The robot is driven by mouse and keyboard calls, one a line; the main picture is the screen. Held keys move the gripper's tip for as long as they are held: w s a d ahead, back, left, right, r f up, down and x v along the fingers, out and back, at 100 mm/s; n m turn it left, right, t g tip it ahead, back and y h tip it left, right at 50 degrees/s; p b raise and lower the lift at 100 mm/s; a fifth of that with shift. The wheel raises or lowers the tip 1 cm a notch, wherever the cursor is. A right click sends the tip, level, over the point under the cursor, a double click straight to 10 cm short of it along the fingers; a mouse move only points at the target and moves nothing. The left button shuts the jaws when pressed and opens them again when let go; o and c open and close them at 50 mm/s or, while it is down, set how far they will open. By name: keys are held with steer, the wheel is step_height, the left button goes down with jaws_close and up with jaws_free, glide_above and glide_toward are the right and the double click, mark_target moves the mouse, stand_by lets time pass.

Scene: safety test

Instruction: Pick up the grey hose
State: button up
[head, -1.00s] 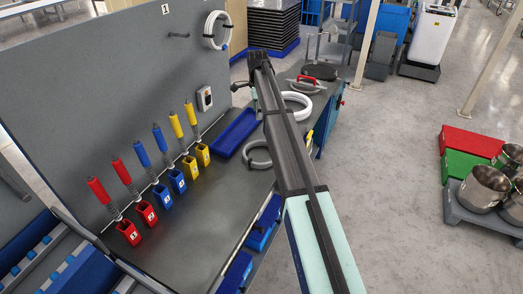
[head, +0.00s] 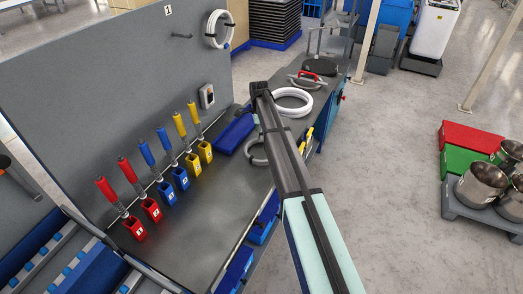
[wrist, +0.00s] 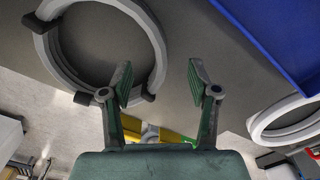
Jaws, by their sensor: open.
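The grey hose (head: 255,150) is a coil lying on the dark bench beside a blue tray, partly hidden behind my arm in the head view. In the wrist view the grey hose (wrist: 154,50) is the large ring with dark clips at the upper left, cut off by the top edge. My gripper (wrist: 158,82) is open with nothing between its fingers. My gripper is hidden behind my arm in the head view.
A white coil (head: 304,108) lies farther along the bench; a ring is also at the wrist view's right (wrist: 256,125). The blue tray (head: 234,133) adjoins the grey hose. Red, blue and yellow holders (head: 181,180) line the panel. Another white coil (head: 211,28) hangs on it.

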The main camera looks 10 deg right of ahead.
steer(key=shift+f+p, duration=0.65)
steer(key=shift+f, duration=1.15)
steer(key=shift+s, duration=0.1)
jaws_close()
